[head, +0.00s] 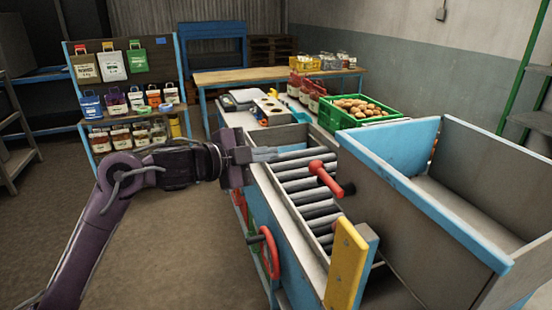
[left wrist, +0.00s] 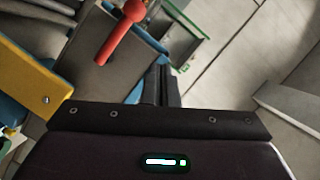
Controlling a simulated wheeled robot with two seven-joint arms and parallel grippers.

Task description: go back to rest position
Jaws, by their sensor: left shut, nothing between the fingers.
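My left arm comes in from the left in the head view. Its gripper (head: 264,154) is shut and empty, level with the left edge of the roller conveyor (head: 308,187). The same gripper shows in the left wrist view (left wrist: 167,88), its fingers together. A red-handled lever (head: 328,177) stands over the rollers, just right of and nearer than the fingertips. It also shows in the left wrist view (left wrist: 122,30). My right gripper is in neither view.
A yellow post (head: 346,265) and a red handwheel (head: 269,252) are at the conveyor's near end. A blue-edged bin (head: 450,215) stands to the right. A green crate of potatoes (head: 338,120) is beyond the rollers. A rack with sacks (head: 113,67) stands back left. The left floor is clear.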

